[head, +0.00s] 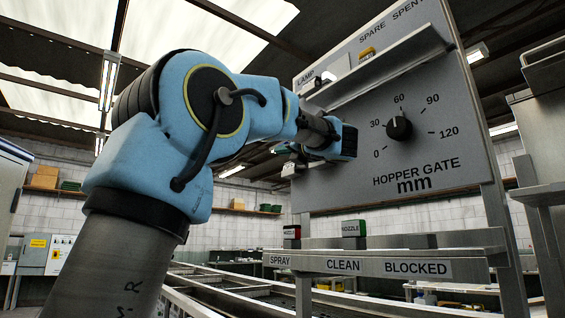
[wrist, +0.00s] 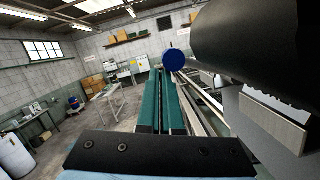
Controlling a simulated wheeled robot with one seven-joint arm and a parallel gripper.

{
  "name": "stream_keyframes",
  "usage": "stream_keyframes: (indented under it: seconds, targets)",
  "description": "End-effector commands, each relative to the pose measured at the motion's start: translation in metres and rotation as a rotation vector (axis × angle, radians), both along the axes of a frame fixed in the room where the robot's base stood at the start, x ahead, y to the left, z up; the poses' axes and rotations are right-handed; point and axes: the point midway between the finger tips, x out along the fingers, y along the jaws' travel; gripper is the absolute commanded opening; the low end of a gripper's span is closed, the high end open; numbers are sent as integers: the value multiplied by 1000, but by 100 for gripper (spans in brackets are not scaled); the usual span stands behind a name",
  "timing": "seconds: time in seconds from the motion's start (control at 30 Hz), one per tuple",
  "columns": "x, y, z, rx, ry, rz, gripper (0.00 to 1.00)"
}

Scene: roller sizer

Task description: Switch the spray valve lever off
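I cannot make out the spray valve lever in either view. The "SPRAY" label (head: 280,262) is on the lower left rail of the grey panel, beneath a red-topped nozzle block. A blue round disc (wrist: 174,59) shows at the far end of green rollers in the wrist view; I cannot tell whether it belongs to the valve.
The grey panel (head: 335,185) carries a black hopper gate knob (head: 399,128) and a sloping shelf (head: 385,68). Green rollers (wrist: 146,105) run beneath; open floor (wrist: 80,130) lies left.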

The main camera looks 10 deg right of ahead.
Motion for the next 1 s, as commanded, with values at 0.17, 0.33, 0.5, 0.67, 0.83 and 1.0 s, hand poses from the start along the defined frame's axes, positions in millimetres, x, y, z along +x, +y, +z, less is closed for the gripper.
stream_keyframes:
  seconds: [0.17, 0.33, 0.5, 0.67, 0.83, 1.0]
  targets:
    - [1, -2, 11, -1, -1, 1, 0]
    - [2, -4, 18, -1, -2, 0, 0]
    - [2, -5, 21, -1, -2, 0, 0]
    - [2, -5, 22, -1, -2, 0, 0]
    - [2, -5, 22, -1, -2, 0, 0]
    - [2, -5, 21, 0, 0, 1, 0]
